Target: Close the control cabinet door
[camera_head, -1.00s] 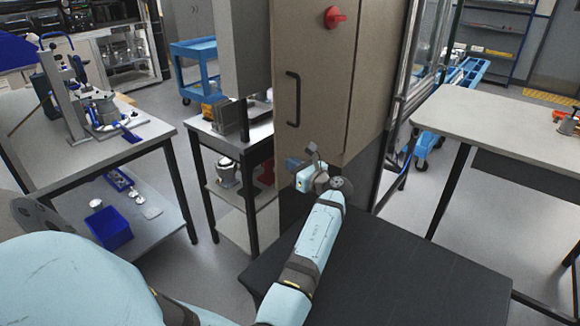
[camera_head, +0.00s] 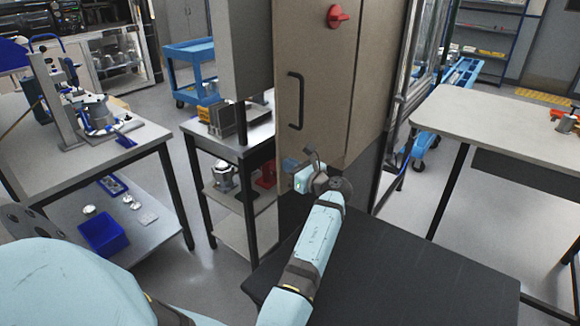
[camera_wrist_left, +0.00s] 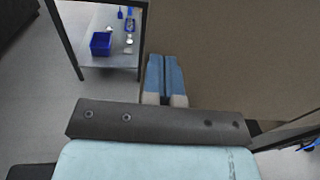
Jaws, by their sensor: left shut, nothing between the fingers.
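The tan control cabinet door (camera_head: 318,90) stands upright in the middle of the head view, with a black bar handle (camera_head: 296,100) and a red rotary switch (camera_head: 338,16). How far the door is open is hard to tell. My left gripper (camera_head: 290,165) is at the door's lower edge, below the handle. In the left wrist view, its blue fingers (camera_wrist_left: 166,74) are together and empty, in front of the brown panel (camera_wrist_left: 230,50). Whether they touch it is not clear. My right gripper is not in view.
A black-topped table (camera_head: 400,260) lies below my left forearm. A workbench (camera_head: 155,138) stands at left, with a blue bin (camera_head: 103,235) on its lower shelf. A grey-topped table (camera_head: 490,125) is at right.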

